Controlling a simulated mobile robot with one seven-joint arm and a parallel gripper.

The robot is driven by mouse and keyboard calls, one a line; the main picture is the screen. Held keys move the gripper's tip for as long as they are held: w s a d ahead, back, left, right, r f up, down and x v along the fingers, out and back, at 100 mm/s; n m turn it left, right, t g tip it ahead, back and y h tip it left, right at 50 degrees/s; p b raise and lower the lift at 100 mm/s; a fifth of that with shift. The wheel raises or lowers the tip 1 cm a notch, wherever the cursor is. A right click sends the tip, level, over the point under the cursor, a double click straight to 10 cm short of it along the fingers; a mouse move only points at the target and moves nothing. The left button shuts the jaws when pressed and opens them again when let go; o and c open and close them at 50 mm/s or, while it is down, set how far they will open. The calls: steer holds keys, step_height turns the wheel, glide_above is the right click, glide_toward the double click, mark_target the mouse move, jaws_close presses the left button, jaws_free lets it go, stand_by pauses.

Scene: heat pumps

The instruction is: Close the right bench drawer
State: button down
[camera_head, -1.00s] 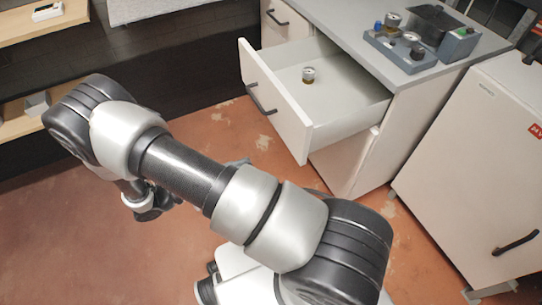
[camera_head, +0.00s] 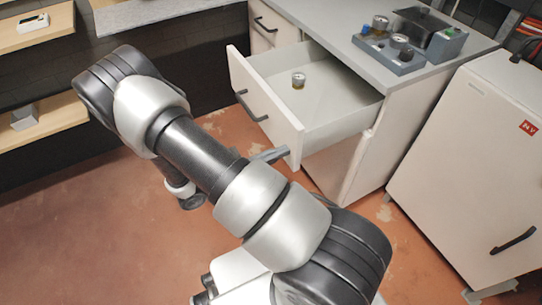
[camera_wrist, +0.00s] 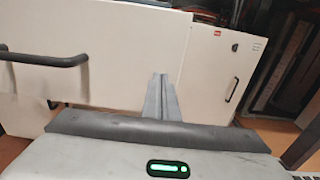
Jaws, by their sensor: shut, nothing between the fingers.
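The right bench drawer (camera_head: 265,112) is pulled well out of the white bench, with a dark bar handle (camera_head: 250,106) on its front. A small metal can-like part with a yellowish base (camera_head: 298,80) stands inside the drawer. My gripper (camera_head: 272,155) is shut and empty, its grey fingers by the lower right end of the drawer front, partly behind my arm. In the wrist view the shut fingers (camera_wrist: 160,95) point at the white drawer front (camera_wrist: 110,55), right of the handle (camera_wrist: 45,60). I cannot tell whether they touch it.
A white cabinet (camera_head: 460,150) with a dark handle stands right of the bench. The grey benchtop (camera_head: 345,45) carries a blue-grey fixture (camera_head: 390,55) with several parts. Wooden shelves (camera_head: 40,125) are at the left. The reddish floor (camera_head: 90,235) at the left is clear.

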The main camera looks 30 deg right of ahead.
mark_target(323, 134)
stand_by(0.3)
steer(key=d, duration=0.9)
steer(key=d+p, duration=0.1)
steer(key=d, duration=0.9)
steer(key=w+d, duration=0.1)
steer(key=d, duration=0.9)
steer(key=shift+d+p, duration=0.15)
steer(key=shift+p, duration=0.15)
steer(key=shift+d+r, duration=0.1)
steer(key=shift+d, duration=0.05)
steer(key=shift+d+r, duration=0.1)
steer(key=shift+w+a, duration=0.1)
steer(key=shift+a, duration=0.1)
steer(key=a, duration=0.4)
steer(key=a+p, duration=0.1)
steer(key=a, duration=0.4)
steer(key=a+p, duration=0.1)
steer(key=a, duration=0.4)
steer(key=shift+s+a+f, duration=0.1)
steer(key=shift+s+f, duration=0.1)
steer(key=shift+s, duration=0.2)
